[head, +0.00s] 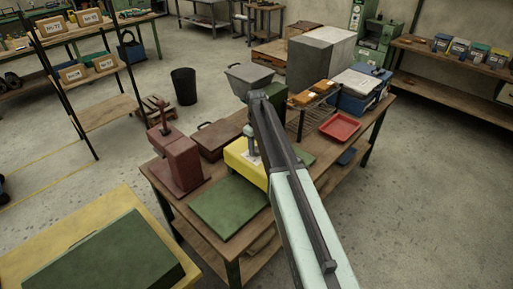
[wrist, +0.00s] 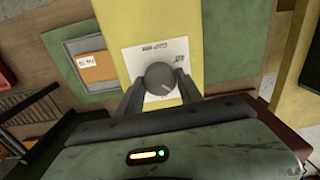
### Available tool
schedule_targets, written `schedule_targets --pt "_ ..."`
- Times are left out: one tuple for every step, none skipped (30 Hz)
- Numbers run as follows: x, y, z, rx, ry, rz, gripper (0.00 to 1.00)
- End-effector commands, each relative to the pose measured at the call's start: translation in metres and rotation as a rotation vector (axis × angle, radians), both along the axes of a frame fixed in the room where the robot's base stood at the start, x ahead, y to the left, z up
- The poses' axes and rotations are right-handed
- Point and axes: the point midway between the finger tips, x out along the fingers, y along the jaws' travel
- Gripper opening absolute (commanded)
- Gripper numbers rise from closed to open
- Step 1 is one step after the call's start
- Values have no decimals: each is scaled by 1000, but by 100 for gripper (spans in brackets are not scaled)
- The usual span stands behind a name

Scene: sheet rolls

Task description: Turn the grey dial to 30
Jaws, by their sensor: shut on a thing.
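The grey dial (wrist: 160,77) sits on a white scale plate (wrist: 149,54) on the yellow box (wrist: 159,22) in the wrist view. A thin light mark shows on the dial's face, towards its lower right. Printed figures on the plate appear turned and are too small to read surely. My gripper (wrist: 160,88) has one finger on each side of the dial and is shut on it. In the head view, the yellow box (head: 236,158) stands on the bench, and my gripper (head: 250,143) is down at its top, where it hides the dial.
The wooden bench (head: 160,181) also holds a dark red machine (head: 179,160), a brown case (head: 212,139), a green mat (head: 228,206) and a red tray (head: 340,127). A wire rack (head: 301,121) stands close to the right of my arm.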

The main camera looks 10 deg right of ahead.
Motion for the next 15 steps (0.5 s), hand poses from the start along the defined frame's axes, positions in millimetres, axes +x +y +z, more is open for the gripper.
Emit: schedule_targets --pt "2 -1 0 -3 -5 -41 2" --pt "2 -1 0 -3 -5 -70 2" --pt "2 -1 0 -2 -5 -108 2" --pt "2 -1 0 -2 -5 -137 2" --pt "2 -1 0 -2 -6 -166 2" --pt "2 -1 0 -2 -6 -204 2" --pt "2 -1 0 -2 -6 -232 2" --pt "2 -1 0 -2 -6 -261 2" --pt "2 -1 0 -2 -6 -298 2" --pt "2 -1 0 -2 -6 -325 2" --pt "2 -1 0 -2 -6 -353 2" --pt "2 -1 0 -2 -6 -388 2" --pt "2 -1 0 -2 -6 -414 2" --pt "2 -1 0 -2 -6 -440 2" --pt "2 -1 0 -2 -6 -472 2"
